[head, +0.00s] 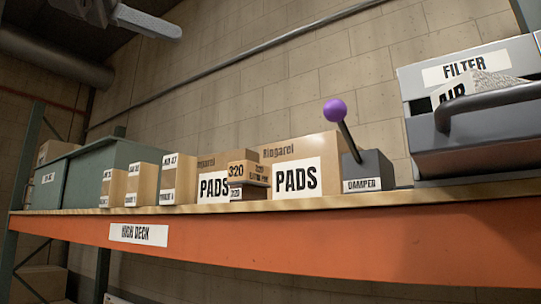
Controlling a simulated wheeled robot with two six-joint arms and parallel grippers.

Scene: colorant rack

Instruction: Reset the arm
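A grey lever box (371,170) labelled DAMPER stands on the high shelf, right of the middle. Its dark lever tilts up and left and ends in a purple ball knob (335,111). A pale grey part with a rounded end, which looks like my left gripper (148,22), shows at the top left edge. It is cut off by the frame, well away from the shelf goods, and its opening cannot be made out. I see nothing held there. My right gripper is not in view.
The orange-fronted shelf (250,235) carries a green bin (110,160), several small cartons (178,178), PADS boxes (300,150) with small 320 boxes (243,168) in front, and a grey FILTER case (415,85) with a dark handle at right. The space above the cartons is clear.

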